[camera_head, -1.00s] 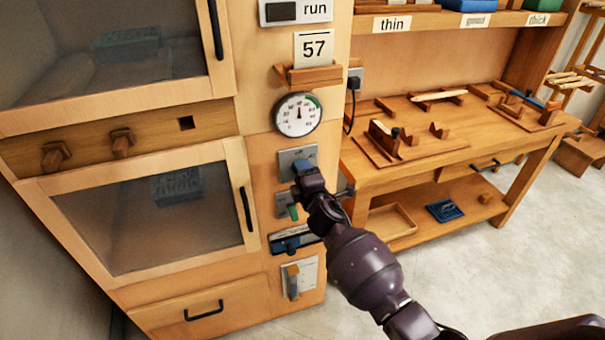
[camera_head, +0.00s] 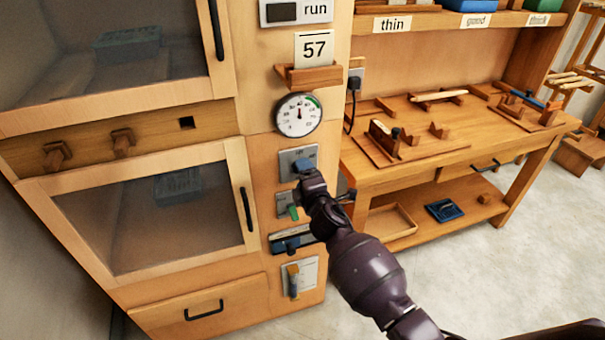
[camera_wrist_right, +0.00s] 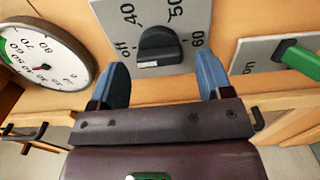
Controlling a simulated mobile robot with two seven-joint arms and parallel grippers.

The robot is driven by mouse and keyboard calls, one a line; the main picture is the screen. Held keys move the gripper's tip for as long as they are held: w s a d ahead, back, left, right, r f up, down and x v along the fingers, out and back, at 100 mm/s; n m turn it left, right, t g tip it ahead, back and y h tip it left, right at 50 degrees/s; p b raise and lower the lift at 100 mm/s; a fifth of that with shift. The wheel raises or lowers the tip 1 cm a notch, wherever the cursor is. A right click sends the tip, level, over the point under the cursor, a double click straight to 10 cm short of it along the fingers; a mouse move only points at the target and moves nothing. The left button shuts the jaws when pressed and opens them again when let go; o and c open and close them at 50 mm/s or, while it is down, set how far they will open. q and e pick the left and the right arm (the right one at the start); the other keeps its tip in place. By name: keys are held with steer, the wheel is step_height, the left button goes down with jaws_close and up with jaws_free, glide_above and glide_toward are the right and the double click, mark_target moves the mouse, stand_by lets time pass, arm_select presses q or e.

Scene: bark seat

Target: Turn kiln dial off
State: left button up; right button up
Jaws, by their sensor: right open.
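The kiln dial is a black knob (camera_wrist_right: 160,46) on a grey plate marked off, 40, 50 and 60, seen in the right wrist view. A pale mark shows on the knob's lower edge; I cannot tell surely which label it points to. My right gripper (camera_wrist_right: 161,78) is open, its blue fingertips apart to the left and right of the knob and a little below it, with nothing between them. In the head view my right gripper (camera_head: 304,166) is in front of the dial plate (camera_head: 287,158) and hides the knob. My left gripper is not in view.
A round gauge (camera_head: 298,115) is above the dial. A green switch (camera_head: 293,212) is on a plate below it, and also shows right of the dial in the wrist view (camera_wrist_right: 298,61). The kiln's lower door handle (camera_head: 246,210) is to the left. A workbench (camera_head: 460,150) stands right.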

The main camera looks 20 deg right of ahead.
steer(key=s, duration=0.9)
steer(key=shift+s+d+p, duration=0.15)
steer(key=shift+s+p, duration=0.15)
steer(key=s+d+f+m+g, duration=0.2)
steer(key=s+f+m, duration=0.3)
steer(key=s, duration=0.4)
steer(key=s+d+f+m+g, duration=0.2)
steer(key=s+f+m, duration=0.3)
steer(key=s, duration=0.4)
steer(key=s+d+f+m+g, duration=0.2)
steer(key=s+d+f+m, duration=0.1)
steer(key=s+f+m, duration=0.2)
steer(key=s+m, duration=0.2)
steer(key=s, duration=0.2)
steer(key=shift+d+m+g+h, duration=0.3)
steer(key=shift+d+h, duration=0.05)
steer(key=shift+h, duration=0.05)
steer(key=shift+w, duration=0.1)
steer(key=shift+c, duration=0.4)
